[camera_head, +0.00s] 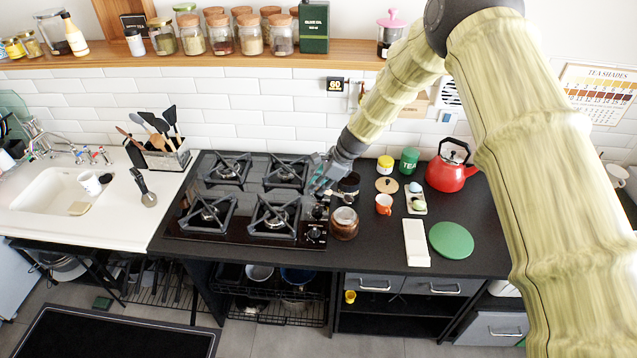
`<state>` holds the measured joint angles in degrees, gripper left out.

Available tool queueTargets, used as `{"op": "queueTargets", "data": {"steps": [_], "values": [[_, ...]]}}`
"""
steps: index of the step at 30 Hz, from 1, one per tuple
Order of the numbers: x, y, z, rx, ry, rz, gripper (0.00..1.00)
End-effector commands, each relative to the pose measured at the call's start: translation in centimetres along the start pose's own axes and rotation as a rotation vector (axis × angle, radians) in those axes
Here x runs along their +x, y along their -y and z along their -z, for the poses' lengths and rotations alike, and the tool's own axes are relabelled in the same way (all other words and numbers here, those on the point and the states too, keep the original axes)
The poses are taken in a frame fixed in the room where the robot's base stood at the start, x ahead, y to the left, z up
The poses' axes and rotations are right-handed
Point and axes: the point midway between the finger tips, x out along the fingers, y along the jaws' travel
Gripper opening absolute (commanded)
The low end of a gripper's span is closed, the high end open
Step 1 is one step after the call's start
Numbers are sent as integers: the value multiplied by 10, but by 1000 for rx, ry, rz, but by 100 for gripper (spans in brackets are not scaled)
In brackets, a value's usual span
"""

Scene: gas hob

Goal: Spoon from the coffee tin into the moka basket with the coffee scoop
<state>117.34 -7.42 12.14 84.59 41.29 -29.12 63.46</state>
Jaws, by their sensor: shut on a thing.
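My gripper (322,186) is over the right edge of the gas hob, its fingers angled down and left. It is shut on what seems to be the coffee scoop, which is too small and dark to make out. A brown round container (344,224) with an open top, likely the coffee tin, stands on the black counter just below and right of my gripper. A dark pot-like thing (349,185) stands right beside the gripper; I cannot tell whether it is the moka basket. A round tan lid (387,185) lies to the right.
The gas hob (250,195) has raised black pan supports. An orange cup (384,204), an egg tray (416,199), a red kettle (451,168), a green TEA tin (409,160), a white board (416,243) and a green disc (451,240) stand to the right.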

Motion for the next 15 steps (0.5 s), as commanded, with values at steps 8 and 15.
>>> {"op": "queueTargets", "data": {"steps": [8,15], "values": [[7,-4,3,0,9,123,0],[12,-6,5,-2,11,211,0]]}}
